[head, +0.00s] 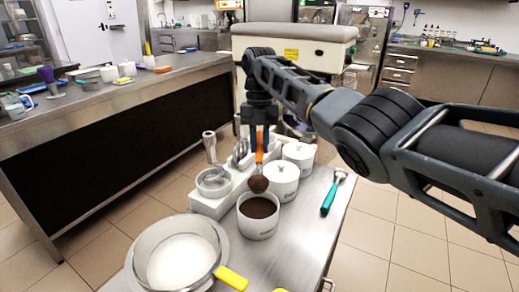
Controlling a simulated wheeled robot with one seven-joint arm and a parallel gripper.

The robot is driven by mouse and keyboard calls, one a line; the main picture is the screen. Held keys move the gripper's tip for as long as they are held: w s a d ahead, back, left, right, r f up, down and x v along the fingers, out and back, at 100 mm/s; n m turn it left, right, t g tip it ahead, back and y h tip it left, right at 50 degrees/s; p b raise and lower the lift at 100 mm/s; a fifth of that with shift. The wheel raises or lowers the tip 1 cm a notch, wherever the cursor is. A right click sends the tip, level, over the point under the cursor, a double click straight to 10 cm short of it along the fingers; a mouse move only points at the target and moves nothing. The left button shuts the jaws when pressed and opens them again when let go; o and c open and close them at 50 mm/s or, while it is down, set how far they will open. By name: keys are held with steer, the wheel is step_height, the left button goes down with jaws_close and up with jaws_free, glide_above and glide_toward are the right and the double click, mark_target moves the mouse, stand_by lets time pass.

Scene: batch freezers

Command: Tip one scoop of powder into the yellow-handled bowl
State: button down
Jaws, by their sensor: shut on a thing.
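My gripper (262,143) points down over the steel cart and is shut on the orange handle (259,155) of a scoop. The scoop's round head (258,184) hangs below it, looks full of brown powder and is just above or behind the far rim of an open white tub (259,230) of brown powder. Whether the scoop touches the tub I cannot tell. The yellow-handled bowl (217,250) is a wide metal bowl at the near left of the cart, with white content inside. Its yellow handle (231,278) points to the near right.
Two white lidded tubs (283,191) stand behind and right of the open tub. A white rack (207,208) with metal tools is to the left. A teal-handled tool (329,198) lies at the cart's right edge. A long counter (130,95) stands at the left.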

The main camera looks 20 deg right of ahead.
steer(key=shift+w+f+b, duration=0.1)
steer(key=shift+b, duration=0.65)
steer(key=shift+g+b, duration=0.4)
steer(key=shift+b, duration=0.15)
steer(key=shift+a, duration=0.1)
